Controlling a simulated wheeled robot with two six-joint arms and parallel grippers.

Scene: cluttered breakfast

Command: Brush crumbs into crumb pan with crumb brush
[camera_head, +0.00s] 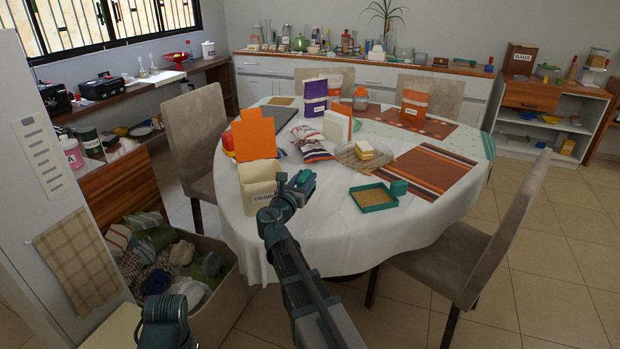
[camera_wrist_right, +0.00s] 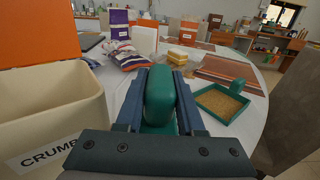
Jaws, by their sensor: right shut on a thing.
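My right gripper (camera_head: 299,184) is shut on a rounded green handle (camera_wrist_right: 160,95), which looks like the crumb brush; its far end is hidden. I hold it above the near side of the table, just right of a cream bin (camera_head: 258,190) whose label starts with "CRUMB". The bin also shows in the right wrist view (camera_wrist_right: 45,110). A shallow green crumb pan (camera_head: 372,208) lies to the right on the white cloth, with a tan layer inside and a green block at its back corner. Loose crumbs on the cloth are too small to make out. My left gripper is not in view.
The round table (camera_head: 310,225) holds an orange board (camera_head: 253,138) behind the bin, a striped bag (camera_head: 312,146), a plate of yellow-and-white blocks (camera_head: 364,151) and a striped mat (camera_head: 430,168). Bare cloth lies between bin and pan. Chairs (camera_head: 480,260) stand around the table.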

